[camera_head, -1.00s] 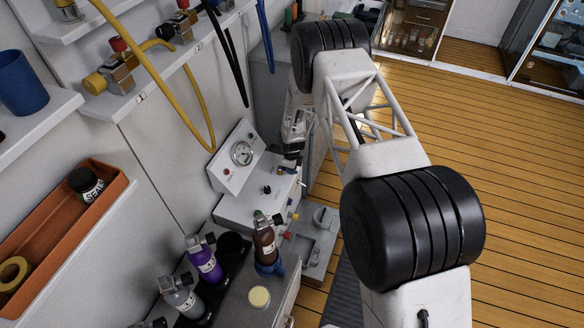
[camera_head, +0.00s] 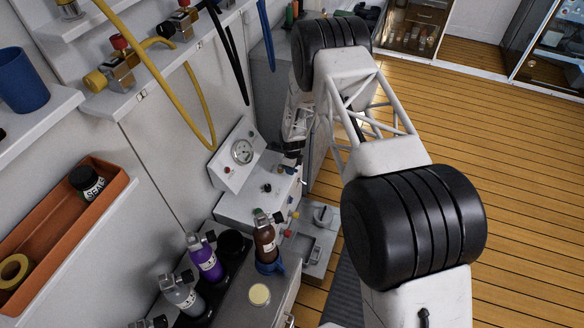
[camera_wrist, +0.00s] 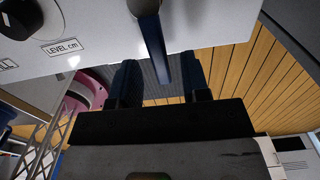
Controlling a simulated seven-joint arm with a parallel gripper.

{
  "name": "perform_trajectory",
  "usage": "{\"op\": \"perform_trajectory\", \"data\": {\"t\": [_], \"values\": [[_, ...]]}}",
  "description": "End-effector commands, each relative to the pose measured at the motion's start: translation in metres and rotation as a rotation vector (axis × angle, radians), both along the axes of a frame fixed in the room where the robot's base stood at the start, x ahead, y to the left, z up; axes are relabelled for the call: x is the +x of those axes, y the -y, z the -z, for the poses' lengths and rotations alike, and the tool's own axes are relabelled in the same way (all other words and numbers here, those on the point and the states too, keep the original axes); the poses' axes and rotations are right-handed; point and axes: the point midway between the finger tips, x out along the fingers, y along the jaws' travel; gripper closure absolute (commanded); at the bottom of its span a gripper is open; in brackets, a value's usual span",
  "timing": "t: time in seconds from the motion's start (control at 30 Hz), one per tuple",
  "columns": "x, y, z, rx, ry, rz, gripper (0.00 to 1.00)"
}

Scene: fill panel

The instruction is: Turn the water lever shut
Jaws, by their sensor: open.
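In the wrist view a blue lever (camera_wrist: 163,62) hangs from a round grey hub on the white panel (camera_wrist: 95,32), its free end pointing towards my gripper. My gripper (camera_wrist: 159,66) is open, with one dark finger on each side of the lever. The lever lies nearer the right finger, and a gap shows on both sides; I see no clear contact. In the head view my gripper (camera_head: 289,150) is a small dark shape at the right edge of the white gauge box (camera_head: 232,175). The lever cannot be made out there.
A "LEVEL cm" label (camera_wrist: 61,48) is on the panel beside the lever. In the head view, a brown bottle (camera_head: 266,243) and a purple bottle (camera_head: 205,260) stand in front of the gauge box. A grey tray (camera_head: 318,245) sits to its right. Open wooden floor lies right of my arm.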

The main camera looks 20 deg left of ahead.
Motion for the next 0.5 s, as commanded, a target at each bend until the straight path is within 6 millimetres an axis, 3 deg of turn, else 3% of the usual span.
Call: {"op": "perform_trajectory", "data": {"t": [0.27,0.5], "values": [[0.000,0.000,-0.010,0.000,0.001,0.000,0.57],[0.000,0.000,-0.033,0.001,0.001,0.000,0.57]]}}
